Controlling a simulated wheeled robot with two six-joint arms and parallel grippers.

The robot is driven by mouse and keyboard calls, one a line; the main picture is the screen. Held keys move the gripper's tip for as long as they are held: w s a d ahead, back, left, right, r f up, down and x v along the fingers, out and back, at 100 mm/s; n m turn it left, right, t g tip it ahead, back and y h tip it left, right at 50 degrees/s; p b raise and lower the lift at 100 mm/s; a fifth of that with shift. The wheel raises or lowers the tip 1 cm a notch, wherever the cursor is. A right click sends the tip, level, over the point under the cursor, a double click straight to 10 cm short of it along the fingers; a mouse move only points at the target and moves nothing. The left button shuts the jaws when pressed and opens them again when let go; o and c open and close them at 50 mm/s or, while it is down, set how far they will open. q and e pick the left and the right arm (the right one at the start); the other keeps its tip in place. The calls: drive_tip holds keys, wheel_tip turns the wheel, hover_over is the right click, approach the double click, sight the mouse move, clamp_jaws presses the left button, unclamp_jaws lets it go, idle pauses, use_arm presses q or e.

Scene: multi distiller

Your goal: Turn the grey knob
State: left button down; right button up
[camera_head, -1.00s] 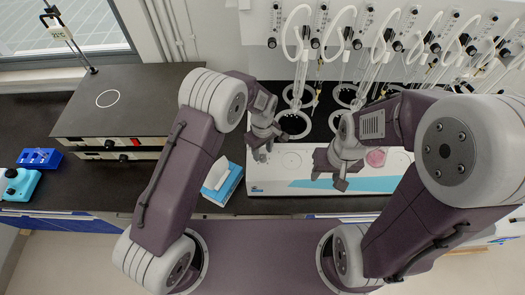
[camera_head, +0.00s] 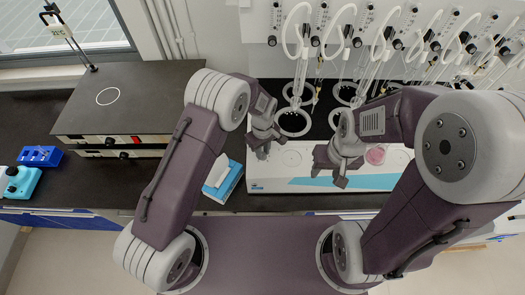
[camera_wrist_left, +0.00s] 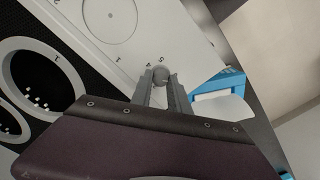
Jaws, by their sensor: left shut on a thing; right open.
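The grey knob (camera_wrist_left: 160,76) is a small round knob on the white front panel of the distiller (camera_head: 300,183). In the left wrist view it sits between the fingertips of my left gripper (camera_wrist_left: 159,84), which is shut on it. In the head view my left gripper (camera_head: 264,152) is at the panel's left end and hides the knob. My right gripper (camera_head: 327,172) is open and empty, above the panel to the right of the left one.
A blue tissue box (camera_head: 224,182) stands close to the left of the distiller panel. Glass tubes and rings (camera_head: 292,122) stand behind the grippers. A black hotplate box (camera_head: 125,100) and a blue rack (camera_head: 40,156) are at the left on the dark bench.

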use_arm(q)
drive_tip(key=m+b, duration=0.1)
drive_tip(key=m, duration=0.6)
drive_tip(key=shift+d+m+b, duration=0.1)
drive_tip(key=shift+m+b, duration=0.2)
drive_tip(key=shift+b, duration=0.1)
drive_tip(key=m, duration=0.4)
drive_tip(key=shift+b, duration=0.35)
drive_tip(key=m, duration=0.8)
drive_tip(key=shift+d+m+b, duration=0.1)
drive_tip(key=shift+m+b, duration=0.2)
drive_tip(key=shift+b, duration=0.05)
drive_tip(key=m, duration=0.3)
drive_tip(key=shift+m, duration=0.3)
drive_tip(key=m, duration=0.4)
drive_tip(key=shift+s+m, duration=0.1)
drive_tip(key=shift+m, duration=1.6)
